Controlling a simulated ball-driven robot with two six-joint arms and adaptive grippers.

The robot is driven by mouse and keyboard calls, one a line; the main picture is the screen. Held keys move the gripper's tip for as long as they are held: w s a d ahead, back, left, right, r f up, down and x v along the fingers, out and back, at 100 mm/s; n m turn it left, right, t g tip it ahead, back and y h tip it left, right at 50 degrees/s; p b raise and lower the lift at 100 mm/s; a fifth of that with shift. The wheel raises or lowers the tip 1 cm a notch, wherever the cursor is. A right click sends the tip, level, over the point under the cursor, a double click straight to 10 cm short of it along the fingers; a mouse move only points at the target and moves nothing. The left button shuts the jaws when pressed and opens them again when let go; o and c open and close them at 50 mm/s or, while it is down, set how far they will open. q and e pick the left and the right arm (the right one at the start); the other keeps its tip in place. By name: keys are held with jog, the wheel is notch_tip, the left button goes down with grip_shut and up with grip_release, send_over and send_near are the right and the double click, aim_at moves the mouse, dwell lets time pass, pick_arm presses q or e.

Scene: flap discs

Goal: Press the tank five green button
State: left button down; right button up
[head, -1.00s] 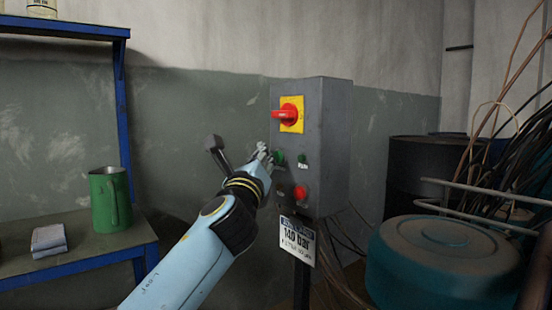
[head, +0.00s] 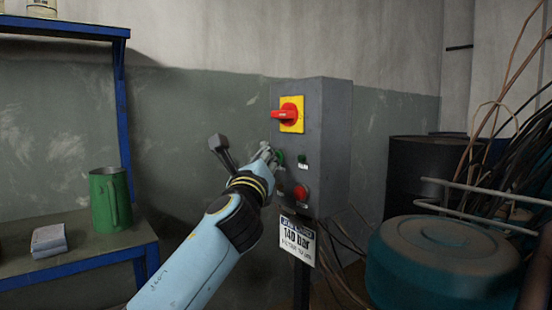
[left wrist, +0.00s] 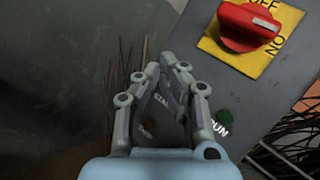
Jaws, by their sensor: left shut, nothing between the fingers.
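A grey control box (head: 338,150) stands on a post in the head view. On its front a green button (head: 281,158) sits at the tip of my left gripper (head: 270,153). The gripper is shut and empty, its fingers close to or touching the button; I cannot tell which. In the left wrist view the left gripper (left wrist: 163,72) points at the box face, and a partly covered label reading "STA…" shows between its fingers. The green button itself is hidden there behind the fingers. A green RUN lamp (left wrist: 227,116) is beside them. My right gripper is not in view.
A red rotary switch on a yellow plate (head: 290,114) is above the button, and a red button (head: 300,192) below right. A 140 bar sign (head: 297,238) hangs under the box. A blue shelf (head: 80,262) is left; drums (head: 445,255) and cables are right.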

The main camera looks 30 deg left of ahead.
pick_arm(q)
jog(key=shift+w+d, duration=0.2)
jog(key=shift+w, duration=0.25)
dwell(0.5)
dwell(0.3)
jog(key=shift+s+a, duration=0.35)
jog(key=shift+s, duration=0.45)
jog(key=shift+s+a+p, duration=0.2)
jog(key=shift+s+a, duration=0.15)
jog(key=shift+s, duration=0.45)
jog(key=shift+s+a+p, duration=0.2)
jog(key=shift+s+a, duration=0.1)
jog(key=shift+s, duration=0.45)
jog(key=shift+s+a+p, duration=0.2)
jog(key=shift+s+a, duration=0.15)
jog(key=shift+s, duration=0.45)
